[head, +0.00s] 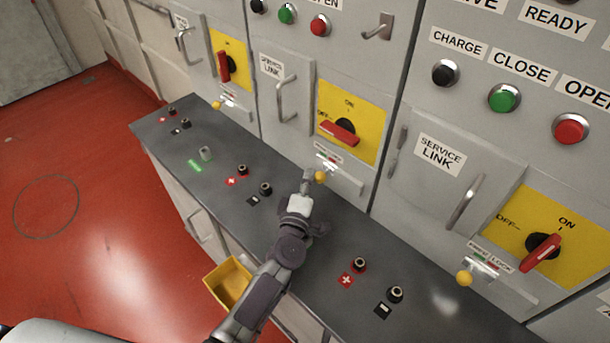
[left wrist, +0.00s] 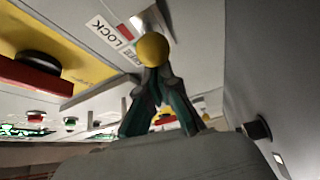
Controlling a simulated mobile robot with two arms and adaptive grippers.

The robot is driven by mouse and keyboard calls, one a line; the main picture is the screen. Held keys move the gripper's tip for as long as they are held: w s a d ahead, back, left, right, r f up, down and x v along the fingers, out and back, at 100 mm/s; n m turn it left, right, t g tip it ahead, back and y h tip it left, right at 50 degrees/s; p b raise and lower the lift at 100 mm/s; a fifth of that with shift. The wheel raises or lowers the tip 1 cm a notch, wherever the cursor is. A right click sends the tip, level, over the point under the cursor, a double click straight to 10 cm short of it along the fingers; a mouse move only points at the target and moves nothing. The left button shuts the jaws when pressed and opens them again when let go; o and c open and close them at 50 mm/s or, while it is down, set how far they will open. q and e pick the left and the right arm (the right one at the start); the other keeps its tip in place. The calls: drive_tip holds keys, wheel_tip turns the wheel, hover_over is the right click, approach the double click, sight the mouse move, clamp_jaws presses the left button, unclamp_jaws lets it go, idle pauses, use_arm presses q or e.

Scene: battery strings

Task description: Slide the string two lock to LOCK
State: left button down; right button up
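The middle panel has a small slide lock with a yellow ball knob (head: 320,177) under its yellow switch plate (head: 372,128). That plate's red handle (head: 338,134) lies nearly flat, toward OFF. My left gripper (head: 308,177) is at this knob, above the dark ledge. In the left wrist view the knob (left wrist: 153,50) sits right at my fingertips, which are drawn together. I cannot tell whether they pinch it or only touch it. A LOCK label (left wrist: 109,31) and a red mark show beside the slide. The panel's string number is not readable. My right gripper is not in view.
Similar locks with yellow knobs sit on the left panel (head: 217,105) and right panel (head: 464,279). Door handles (head: 286,98) stick out from the panels. Black and red terminals (head: 265,188) stand on the ledge (head: 330,230). A yellow bin (head: 228,285) is below; red floor is clear at left.

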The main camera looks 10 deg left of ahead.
use_arm(q)
drive_tip(key=shift+s+d+f, duration=0.1)
drive_tip(key=shift+d, duration=0.05)
drive_tip(key=shift+s+f, duration=0.1)
drive_tip(key=shift+s, duration=0.2)
drive_tip(key=s, duration=0.7)
drive_tip(key=s+a, duration=0.1)
drive_tip(key=s, duration=0.3)
drive_tip(key=shift+s+f, duration=0.1)
drive_tip(key=shift+f, duration=0.1)
